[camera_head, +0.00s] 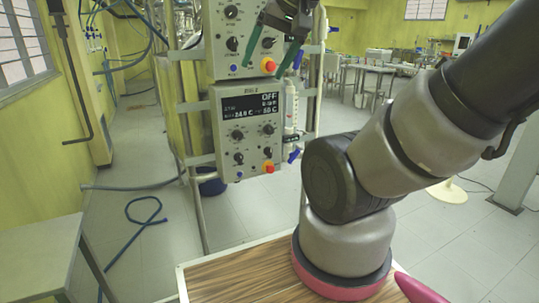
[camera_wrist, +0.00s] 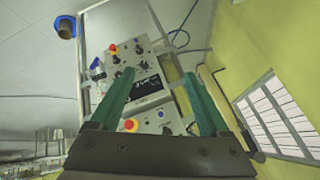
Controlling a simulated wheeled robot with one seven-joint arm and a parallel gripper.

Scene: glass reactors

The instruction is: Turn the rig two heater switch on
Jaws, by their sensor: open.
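The lower control box (camera_head: 225,121) hangs on a metal frame. Its dark display (camera_head: 252,106) reads OFF at the top right; the small label above it is too blurred to read surely. Below are several black knobs (camera_head: 238,134), a small blue button (camera_head: 239,174) and a red knob on yellow (camera_head: 269,168). Which control is the heater switch I cannot tell. In the wrist view the lower box (camera_wrist: 118,83) appears inverted beyond the fingers. My gripper (camera_head: 265,68), with green fingers, is open and empty before the upper box (camera_head: 214,43); it also shows in the wrist view (camera_wrist: 160,75).
The upper box has similar knobs, a blue button (camera_head: 233,68) and a red knob on yellow (camera_head: 268,65). Blue valve handles stick out right of the boxes. A wooden-topped surface (camera_head: 235,279) lies in front. A blue hose (camera_head: 145,220) lies on the floor at left.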

